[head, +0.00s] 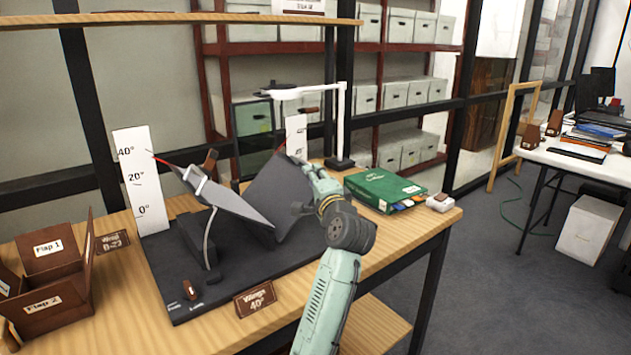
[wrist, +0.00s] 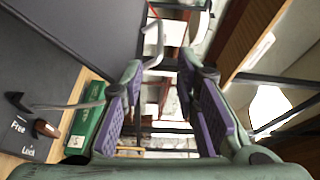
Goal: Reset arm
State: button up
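My arm (head: 330,290) reaches up over the front edge of the wooden bench, in front of a dark cradle stand. My gripper shows in the wrist view (wrist: 165,85) with its two purple-padded fingers spread apart. Nothing is between the pads. In the head view its fingertips are hard to make out against the stand. The stand has a dark base (head: 255,275), two tilted wings (head: 235,205) and an upright white angle scale (head: 142,180). A small plate reading "Wings 40°" (head: 255,299) stands at its front edge.
A green box (head: 380,187) lies right of my arm, with a white lamp (head: 342,120) behind it. A brown open box with flaps (head: 50,285) stands at the bench's left. A shelf (head: 180,18) crosses above. Floor at right (head: 470,290) is clear.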

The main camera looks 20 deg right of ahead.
jog(key=shift+s, duration=0.5)
